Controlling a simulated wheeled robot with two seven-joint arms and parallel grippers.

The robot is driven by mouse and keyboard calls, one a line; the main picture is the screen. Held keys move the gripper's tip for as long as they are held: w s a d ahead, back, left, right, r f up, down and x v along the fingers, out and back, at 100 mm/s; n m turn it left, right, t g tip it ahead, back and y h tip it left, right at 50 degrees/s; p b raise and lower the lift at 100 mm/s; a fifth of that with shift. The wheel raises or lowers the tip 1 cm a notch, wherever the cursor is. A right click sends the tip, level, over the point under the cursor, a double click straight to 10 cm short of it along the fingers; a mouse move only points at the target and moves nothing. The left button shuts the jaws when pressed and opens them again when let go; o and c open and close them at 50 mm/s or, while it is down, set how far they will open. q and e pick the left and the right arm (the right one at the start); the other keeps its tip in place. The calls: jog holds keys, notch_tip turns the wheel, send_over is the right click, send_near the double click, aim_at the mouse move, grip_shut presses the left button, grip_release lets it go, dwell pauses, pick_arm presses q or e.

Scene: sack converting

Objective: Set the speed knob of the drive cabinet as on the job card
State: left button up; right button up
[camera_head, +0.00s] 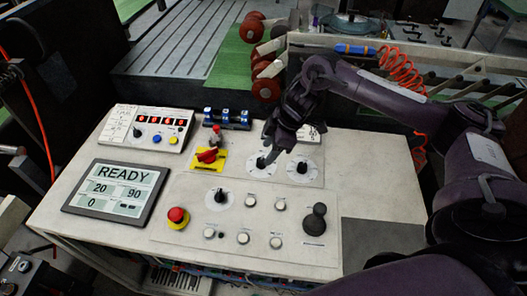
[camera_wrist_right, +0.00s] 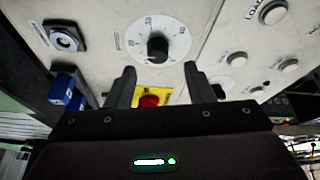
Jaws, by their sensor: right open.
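The drive cabinet's pale sloping panel (camera_head: 365,190) fills the middle of the head view. Two black knobs on white dials stand side by side at its upper right: the left one (camera_head: 262,163) and the right one (camera_head: 302,168). A third dial knob (camera_head: 219,197) sits lower left. My right gripper (camera_head: 278,148) is open and empty, low over the upper dials. In the right wrist view, a black knob (camera_wrist_right: 157,48) on a numbered dial shows beyond the open fingers (camera_wrist_right: 160,82), apart from them. Its label is too small to read surely. I cannot make out a job card. My left gripper is not in view.
A red switch on a yellow plate (camera_head: 207,156) and blue blocks (camera_head: 227,118) stand left of the gripper. A display (camera_head: 116,190) reads READY, 20, 90, 0. A red stop button (camera_head: 177,216), several white buttons and a black joystick (camera_head: 315,220) are nearer.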

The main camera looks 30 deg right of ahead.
aim_at(261, 161)
jog(key=x, duration=0.2)
jog(key=shift+w+a+f+p, duration=0.1)
jog(key=shift+f+p, duration=0.2)
jog(key=shift+f, duration=0.05)
jog(key=shift+x, duration=1)
jog(key=shift+w, duration=0.1)
jog(key=shift+c, duration=0.3)
jog(key=c, duration=0.9)
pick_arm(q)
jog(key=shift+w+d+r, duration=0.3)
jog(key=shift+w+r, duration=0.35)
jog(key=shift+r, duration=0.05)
